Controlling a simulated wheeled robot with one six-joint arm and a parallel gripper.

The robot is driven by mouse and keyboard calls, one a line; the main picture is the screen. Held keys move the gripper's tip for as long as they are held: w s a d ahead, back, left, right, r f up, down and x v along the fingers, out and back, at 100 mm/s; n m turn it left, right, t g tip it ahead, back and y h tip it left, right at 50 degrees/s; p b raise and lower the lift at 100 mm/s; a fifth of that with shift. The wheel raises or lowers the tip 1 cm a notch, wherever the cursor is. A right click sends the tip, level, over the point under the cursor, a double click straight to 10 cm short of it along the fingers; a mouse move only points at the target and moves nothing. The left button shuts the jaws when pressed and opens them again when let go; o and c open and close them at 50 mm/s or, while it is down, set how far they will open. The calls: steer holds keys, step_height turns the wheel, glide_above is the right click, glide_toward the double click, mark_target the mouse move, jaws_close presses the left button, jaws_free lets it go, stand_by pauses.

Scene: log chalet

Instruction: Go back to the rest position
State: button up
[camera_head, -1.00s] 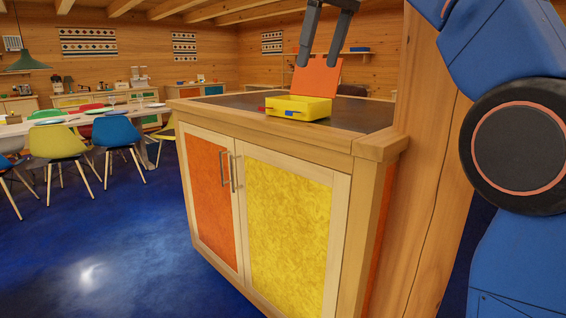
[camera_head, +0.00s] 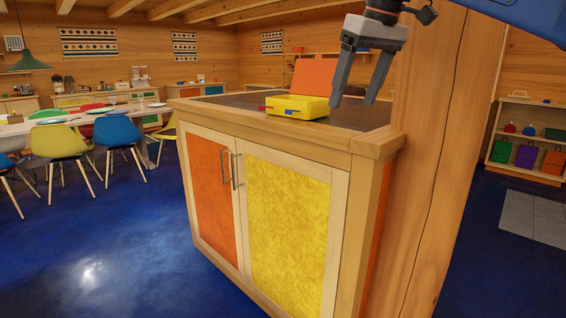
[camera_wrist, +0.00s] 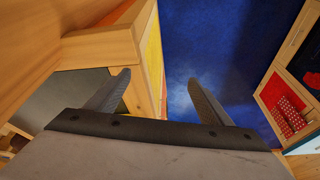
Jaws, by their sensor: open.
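My gripper (camera_head: 354,103) is open and empty in the head view. It hangs above the right part of the cabinet's dark top, just right of a yellow box (camera_head: 297,107). In the wrist view my gripper's two fingers (camera_wrist: 160,92) are spread apart with nothing between them. Below them are the cabinet's wooden corner and the blue floor. I cannot tell whether a finger touches anything.
The cabinet (camera_head: 290,205) has orange and yellow doors. A thick wooden post (camera_head: 440,150) stands close at its right. An orange panel (camera_head: 315,76) rises behind the box. A table with chairs (camera_head: 118,130) is at left, a shelf with bags (camera_head: 530,150) at right. The blue floor is open.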

steer(key=s+d+f+m, duration=0.2)
steer(key=s+d+f, duration=0.2)
steer(key=s+f, duration=0.4)
steer(key=s+d+f+m+t+h, duration=0.1)
steer(key=s+d+f, duration=0.4)
steer(key=f, duration=1.4)
steer(key=s+d+f+m+h, duration=0.1)
steer(key=s+d+f+m, duration=0.2)
steer(key=s+f, duration=0.8)
step_height(320, 180, down, 3)
steer(key=shift+d+t, duration=0.3)
steer(key=shift+d, duration=0.45)
steer(key=shift+c, duration=0.7)
